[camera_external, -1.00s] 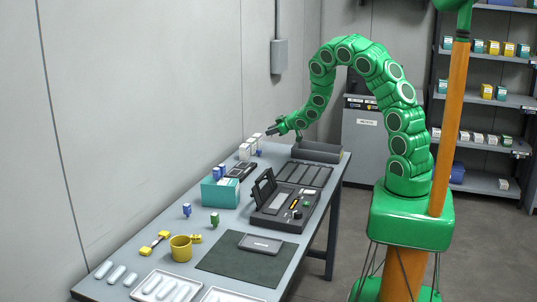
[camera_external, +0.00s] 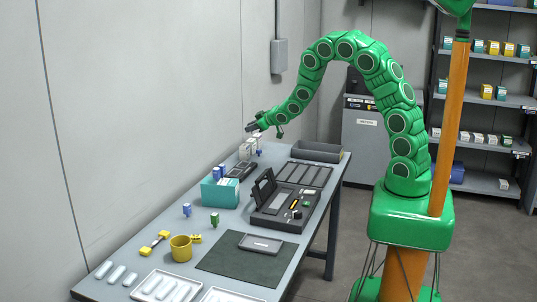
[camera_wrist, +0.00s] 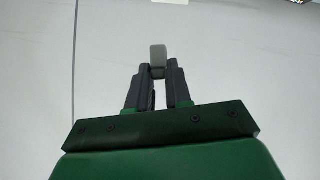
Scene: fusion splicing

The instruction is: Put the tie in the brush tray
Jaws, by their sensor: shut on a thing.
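My gripper (camera_external: 254,126) is above the far left part of the bench, near the wall. In the wrist view the gripper (camera_wrist: 158,72) is shut on a small light grey, round-cornered piece (camera_wrist: 158,55), which sticks out past the fingertips. I cannot tell from its shape whether this is the tie. No tray carries a readable name. A dark grey open tray (camera_external: 318,157) is at the bench's far right end, to the right of my gripper. A flat dark tray with long slots (camera_external: 305,174) lies in front of it.
White upright items (camera_external: 244,152) stand below my gripper. The wall (camera_external: 140,120) closes the left side.

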